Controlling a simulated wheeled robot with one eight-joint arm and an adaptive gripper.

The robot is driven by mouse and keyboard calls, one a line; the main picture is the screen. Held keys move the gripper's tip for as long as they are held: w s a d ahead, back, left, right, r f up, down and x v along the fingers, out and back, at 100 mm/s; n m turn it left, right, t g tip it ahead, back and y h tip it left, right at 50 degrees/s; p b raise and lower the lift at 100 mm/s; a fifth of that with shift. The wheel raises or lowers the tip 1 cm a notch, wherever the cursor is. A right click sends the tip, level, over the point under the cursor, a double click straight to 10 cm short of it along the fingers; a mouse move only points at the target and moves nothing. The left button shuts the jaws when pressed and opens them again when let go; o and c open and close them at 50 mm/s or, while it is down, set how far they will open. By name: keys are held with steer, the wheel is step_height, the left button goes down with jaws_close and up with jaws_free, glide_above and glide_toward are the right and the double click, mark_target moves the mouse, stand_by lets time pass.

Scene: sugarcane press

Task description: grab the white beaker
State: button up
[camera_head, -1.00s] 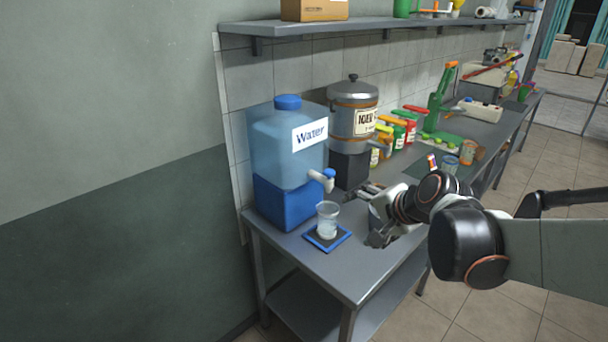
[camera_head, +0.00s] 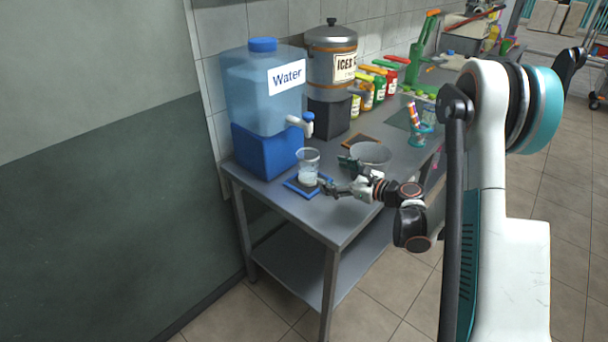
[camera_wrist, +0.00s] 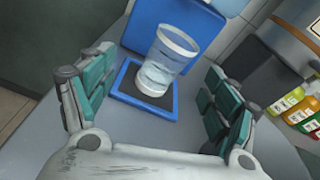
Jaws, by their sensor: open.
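The beaker (camera_head: 308,166) is clear to whitish and stands upright on a blue-rimmed dark mat (camera_head: 291,187), in front of the water dispenser. In the wrist view the beaker (camera_wrist: 168,60) stands ahead of my gripper (camera_wrist: 153,97), between the lines of its two green-padded fingers. My gripper (camera_head: 336,176) is open and empty, just right of the beaker in the head view. The fingers look spread wide on either side, apart from the beaker. The mat also shows in the wrist view (camera_wrist: 126,84).
The water dispenser (camera_head: 262,100) stands behind the beaker, its tap (camera_head: 300,123) near and above it. A clear bowl (camera_head: 371,156) stands to the right, with a metal ice container (camera_head: 331,60) and several coloured bottles (camera_head: 379,86) farther back. The table's front corner (camera_head: 335,235) is bare.

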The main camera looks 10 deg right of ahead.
mark_target(316, 174)
steer(key=f+m, duration=0.1)
steer(key=d+f+m+t, duration=0.1)
steer(key=f, duration=0.1)
steer(key=f+y, duration=0.1)
steer(key=shift+s+d+f+m+b, duration=0.1)
steer(key=shift+d+f+m+b, duration=0.25)
steer(key=shift+d+m+b, duration=0.05)
steer(key=x, duration=0.8)
steer(key=shift+p, duration=0.3)
steer(key=x, duration=0.1)
steer(key=b+x, duration=0.1)
steer(key=x, duration=0.1)
steer(key=b+x, duration=0.1)
steer(key=x, duration=0.1)
steer(key=shift+w+d+f, duration=0.25)
steer(key=shift+d+f, duration=0.1)
steer(key=shift+d, duration=0.05)
steer(key=shift+w+a+r, duration=0.15)
steer(key=shift+w+a, duration=0.1)
steer(key=shift+w, duration=0.1)
steer(key=c, duration=1.4)
steer(key=shift+o, duration=0.2)
steer(key=shift+r, duration=0.2)
